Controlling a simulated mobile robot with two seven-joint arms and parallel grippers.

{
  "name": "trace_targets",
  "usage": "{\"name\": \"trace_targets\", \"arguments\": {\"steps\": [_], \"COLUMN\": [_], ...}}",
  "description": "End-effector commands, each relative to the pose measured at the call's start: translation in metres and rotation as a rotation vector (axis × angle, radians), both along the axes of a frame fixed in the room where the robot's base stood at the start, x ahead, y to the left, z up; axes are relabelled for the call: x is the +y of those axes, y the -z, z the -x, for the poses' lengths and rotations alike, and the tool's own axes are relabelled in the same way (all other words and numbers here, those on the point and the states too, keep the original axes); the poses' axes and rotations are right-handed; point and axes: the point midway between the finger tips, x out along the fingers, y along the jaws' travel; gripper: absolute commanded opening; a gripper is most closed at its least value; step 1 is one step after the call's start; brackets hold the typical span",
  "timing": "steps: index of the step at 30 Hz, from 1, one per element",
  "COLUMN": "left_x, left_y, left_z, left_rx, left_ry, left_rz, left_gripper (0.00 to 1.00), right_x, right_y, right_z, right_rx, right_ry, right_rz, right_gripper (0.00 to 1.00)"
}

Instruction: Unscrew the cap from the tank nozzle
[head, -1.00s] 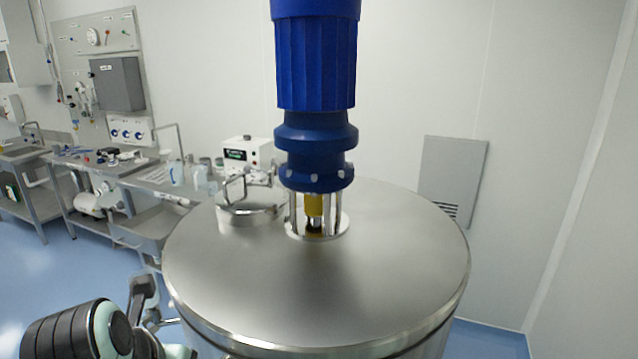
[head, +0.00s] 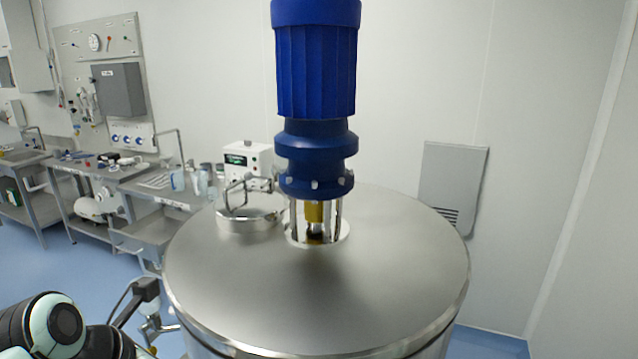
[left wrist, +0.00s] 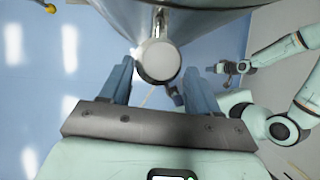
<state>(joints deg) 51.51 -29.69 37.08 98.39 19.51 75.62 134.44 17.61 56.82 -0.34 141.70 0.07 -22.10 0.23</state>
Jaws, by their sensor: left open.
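The tank (head: 330,290) is a large steel vessel with a domed lid. A metal nozzle (left wrist: 159,20) comes from its side in the left wrist view and ends in a round, pale grey cap (left wrist: 158,61). My left gripper (left wrist: 158,67) is open, with one blue finger on each side of the cap; I cannot tell whether either touches it. In the head view my left arm is at the lower left beside the tank, and its fingers are not clearly visible. My right arm shows at the right of the left wrist view, its gripper (left wrist: 230,67) small and unclear.
A blue motor (head: 316,90) stands on the tank lid, beside a round hatch (head: 248,217) with a handle. Steel benches (head: 150,180) with instruments line the left wall. Blue floor (head: 60,265) is open left of the tank.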

Motion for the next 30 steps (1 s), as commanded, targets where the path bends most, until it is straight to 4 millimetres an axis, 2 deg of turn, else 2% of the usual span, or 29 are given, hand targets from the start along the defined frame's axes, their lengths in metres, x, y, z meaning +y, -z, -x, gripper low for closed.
{"name": "trace_targets", "arguments": {"steps": [3,6,15,22,29,30], "left_x": [0.0024,0.0038,0.0046,0.0075,0.0083,0.0083], "left_y": [0.0001,0.0000,0.0000,-0.0002,-0.0001,0.0000], "left_z": [-0.0032,-0.0037,-0.0042,-0.0098,-0.0091,-0.0091], "left_rx": [0.001,0.001,0.001,0.001,0.002,0.002], "left_ry": [0.165,0.239,0.279,0.561,0.597,0.597], "left_rz": [0.007,0.004,0.003,0.004,-0.001,0.000], "left_gripper": [0.61,0.61,0.61,0.61,0.61,0.55], "right_x": [0.0000,0.0001,0.0001,0.0001,0.0001,0.0001], "right_y": [-0.0001,-0.0002,-0.0001,-0.0002,-0.0001,-0.0001], "right_z": [-0.0002,-0.0003,-0.0002,-0.0003,-0.0003,-0.0002], "right_rx": [0.000,0.000,0.000,0.000,0.000,0.000], "right_ry": [0.000,0.000,0.000,0.000,0.000,0.000], "right_rz": [0.000,0.000,0.000,0.000,0.000,0.000], "right_gripper": [0.36,0.36,0.36,0.36,0.36,0.36]}}
